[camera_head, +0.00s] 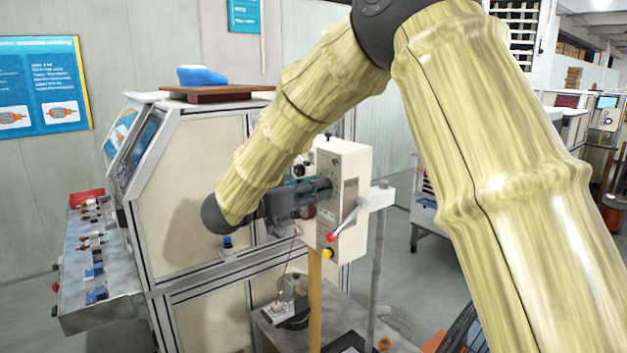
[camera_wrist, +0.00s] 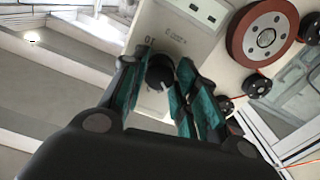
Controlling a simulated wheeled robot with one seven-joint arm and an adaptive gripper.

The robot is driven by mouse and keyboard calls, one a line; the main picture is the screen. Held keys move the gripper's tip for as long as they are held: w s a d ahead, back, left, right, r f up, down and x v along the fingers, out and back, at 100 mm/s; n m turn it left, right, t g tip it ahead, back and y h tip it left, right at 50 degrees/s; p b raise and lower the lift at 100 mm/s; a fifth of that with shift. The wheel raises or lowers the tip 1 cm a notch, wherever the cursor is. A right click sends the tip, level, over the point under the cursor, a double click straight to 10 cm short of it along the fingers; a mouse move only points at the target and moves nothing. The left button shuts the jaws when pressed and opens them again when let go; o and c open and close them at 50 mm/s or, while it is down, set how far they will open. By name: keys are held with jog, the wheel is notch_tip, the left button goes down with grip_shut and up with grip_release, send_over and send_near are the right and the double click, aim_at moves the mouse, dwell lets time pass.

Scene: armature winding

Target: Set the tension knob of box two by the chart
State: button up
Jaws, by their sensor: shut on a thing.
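A cream tension box (camera_head: 352,162) stands on a post at the middle of the head view. Its cream face (camera_wrist: 190,37) fills the top of the wrist view, with small print too blurred to read. A round black knob (camera_wrist: 160,73) with a light pointer mark sits on that face. My gripper (camera_wrist: 159,80) has its teal-padded fingers on either side of the knob and is shut on it. In the head view my gripper (camera_head: 318,190) reaches the box from the left; the knob is hidden there. I cannot tell the box's number.
A reddish-brown wheel (camera_wrist: 263,34) and black rollers (camera_wrist: 257,85) sit beside the knob. A lever with a red tip (camera_head: 345,223) sticks out of the box. A large cream cabinet (camera_head: 190,200) stands left. Blue posters (camera_head: 42,85) hang on the wall, their text unreadable.

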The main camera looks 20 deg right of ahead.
jog(key=n+p, duration=0.1)
jog(key=n, duration=0.3)
jog(key=shift+n, duration=0.4)
dwell(0.4)
jog(key=o, duration=1)
jog(key=shift+a, duration=0.1)
jog(key=v, duration=1.2)
